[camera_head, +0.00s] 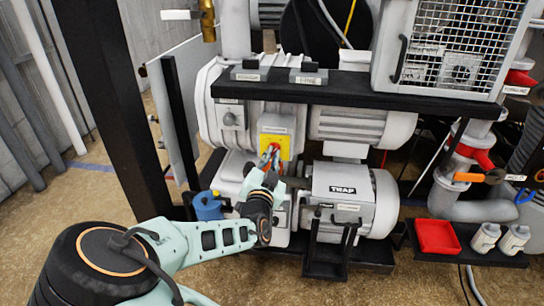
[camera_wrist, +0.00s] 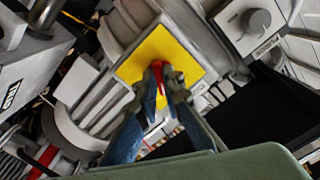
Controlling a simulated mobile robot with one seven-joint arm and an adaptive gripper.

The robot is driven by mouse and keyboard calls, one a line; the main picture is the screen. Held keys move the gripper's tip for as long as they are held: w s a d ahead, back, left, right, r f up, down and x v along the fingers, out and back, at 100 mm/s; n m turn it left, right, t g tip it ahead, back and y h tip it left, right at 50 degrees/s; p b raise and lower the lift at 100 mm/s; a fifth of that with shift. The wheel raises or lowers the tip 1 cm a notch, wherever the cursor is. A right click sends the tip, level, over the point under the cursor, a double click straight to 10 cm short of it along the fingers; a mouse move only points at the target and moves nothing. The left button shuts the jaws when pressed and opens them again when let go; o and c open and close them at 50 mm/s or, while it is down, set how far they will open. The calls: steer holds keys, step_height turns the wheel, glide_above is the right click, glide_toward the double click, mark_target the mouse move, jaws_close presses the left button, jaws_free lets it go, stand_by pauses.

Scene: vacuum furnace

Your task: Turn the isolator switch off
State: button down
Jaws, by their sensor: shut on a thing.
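The isolator switch is a red handle on a yellow plate (camera_head: 284,146), on the front of a grey machine housing in the head view. In the wrist view the yellow plate (camera_wrist: 183,53) sits tilted, with the red handle (camera_wrist: 157,69) at its middle. My gripper (camera_head: 271,158) reaches up to the plate from below. In the wrist view my gripper (camera_wrist: 158,80) has its two fingers closed around the red handle. The fingers cover most of the handle, so its exact angle is hard to tell.
A grey knob (camera_head: 230,119) is left of the plate. A black shelf (camera_head: 310,92) juts out above it. The TRAP motor (camera_head: 343,190) is below right, and a blue container (camera_head: 207,206) is below left. A black post (camera_head: 108,100) stands further left. A red tray (camera_head: 437,236) lies at right.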

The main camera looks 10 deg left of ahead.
steer(key=n+p, duration=0.1)
steer(key=n, duration=1)
steer(key=shift+d+n+p, duration=0.1)
steer(key=shift+n+p, duration=0.2)
steer(key=shift+n, duration=0.1)
stand_by(0.5)
steer(key=c, duration=2.1)
jaws_free()
steer(key=s, duration=1.2)
